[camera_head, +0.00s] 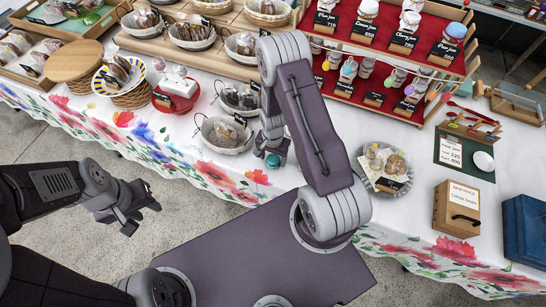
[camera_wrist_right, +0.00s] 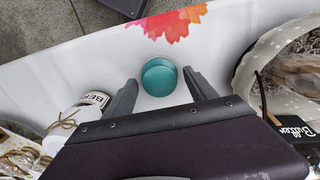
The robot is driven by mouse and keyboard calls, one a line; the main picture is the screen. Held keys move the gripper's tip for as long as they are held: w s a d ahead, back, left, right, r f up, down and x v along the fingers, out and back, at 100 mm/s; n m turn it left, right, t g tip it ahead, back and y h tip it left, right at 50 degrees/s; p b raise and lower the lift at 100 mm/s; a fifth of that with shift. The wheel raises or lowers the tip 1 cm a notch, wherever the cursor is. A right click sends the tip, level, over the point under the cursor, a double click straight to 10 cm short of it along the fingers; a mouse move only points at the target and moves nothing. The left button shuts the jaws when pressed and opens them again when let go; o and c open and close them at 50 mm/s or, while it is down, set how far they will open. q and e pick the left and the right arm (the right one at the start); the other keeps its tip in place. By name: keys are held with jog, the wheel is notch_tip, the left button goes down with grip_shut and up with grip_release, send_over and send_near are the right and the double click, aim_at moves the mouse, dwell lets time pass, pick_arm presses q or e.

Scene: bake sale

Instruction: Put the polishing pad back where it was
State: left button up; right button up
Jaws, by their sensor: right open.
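A small teal round object, which looks like the polishing pad (camera_wrist_right: 159,77), rests on the white flowered tablecloth near its front edge. In the head view the pad (camera_head: 273,160) shows beside the fingertips of my right gripper (camera_head: 270,150). In the right wrist view the two fingers of my right gripper (camera_wrist_right: 165,90) are apart, one on each side of the pad, with gaps between; the gripper is open and empty. My left gripper (camera_head: 140,208) is open and empty over the floor, left of my base and away from the table.
A white basket (camera_head: 223,147) stands left of my right gripper and shows at right in the wrist view. A jar with a label (camera_wrist_right: 93,100) stands close to the left finger.

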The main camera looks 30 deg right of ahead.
jog(key=shift+r, duration=0.1)
notch_tip(320, 180, up, 12)
jog(key=r, duration=0.1)
notch_tip(320, 180, up, 4)
jog(key=r+n, duration=0.1)
jog(key=n, duration=0.3)
send_over(273, 159)
jog(key=s+a, duration=0.2)
jog(key=s, duration=0.1)
jog(key=s+a+r+n+t, duration=0.1)
jog(key=s+a+r+n, duration=0.1)
jog(key=s+r+n, duration=0.2)
jog(key=shift+s+a+n+p, duration=0.4)
jog(key=shift+s+n, duration=0.25)
jog(key=shift+n, duration=0.25)
